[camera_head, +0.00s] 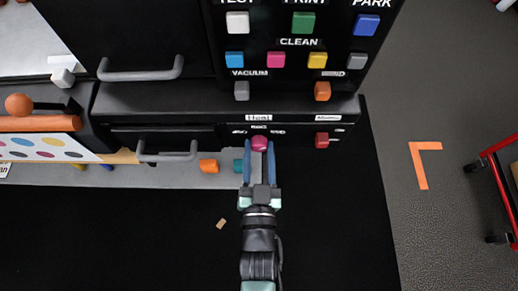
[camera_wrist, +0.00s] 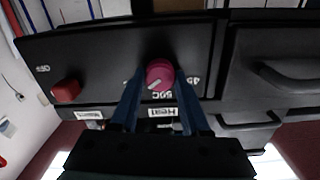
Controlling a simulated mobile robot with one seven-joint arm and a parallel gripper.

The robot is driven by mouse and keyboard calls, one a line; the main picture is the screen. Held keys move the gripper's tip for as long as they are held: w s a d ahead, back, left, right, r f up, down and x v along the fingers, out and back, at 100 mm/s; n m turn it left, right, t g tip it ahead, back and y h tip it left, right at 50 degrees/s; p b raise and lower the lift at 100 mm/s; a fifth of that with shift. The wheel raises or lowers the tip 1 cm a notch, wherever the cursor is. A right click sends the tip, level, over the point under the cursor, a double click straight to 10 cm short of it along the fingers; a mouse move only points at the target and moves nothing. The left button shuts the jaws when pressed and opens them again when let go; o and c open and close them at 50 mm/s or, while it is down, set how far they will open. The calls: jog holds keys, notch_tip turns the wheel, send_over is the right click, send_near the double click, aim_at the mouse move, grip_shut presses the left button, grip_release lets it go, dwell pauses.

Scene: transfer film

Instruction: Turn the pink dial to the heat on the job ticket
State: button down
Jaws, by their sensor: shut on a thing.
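The pink dial (camera_head: 259,143) sits on the front of the black machine, below a white label reading Heat (camera_head: 259,118). My gripper (camera_head: 258,156) is shut on the dial, with one blue finger on each side of it. In the wrist view the dial (camera_wrist: 160,71) shows between the fingertips (camera_wrist: 159,88). A pale pointer line on it points toward the lower left of that view. White temperature marks lie around it; one seems to end in 50C, and others are partly covered by the fingers. I cannot make out a job ticket.
A red knob (camera_head: 322,140) is right of the dial in the head view. Coloured buttons, such as a green one (camera_head: 303,22), fill the panel above. An orange piece (camera_head: 209,166) and a teal piece (camera_head: 238,166) lie left of my gripper. Drawer handles (camera_head: 167,157) stick out farther left.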

jog(key=n, duration=1)
jog(key=shift+n, duration=0.3)
jog(key=shift+b, duration=0.3)
jog(key=shift+c, duration=1.9)
grip_release()
jog(key=s, duration=1.3)
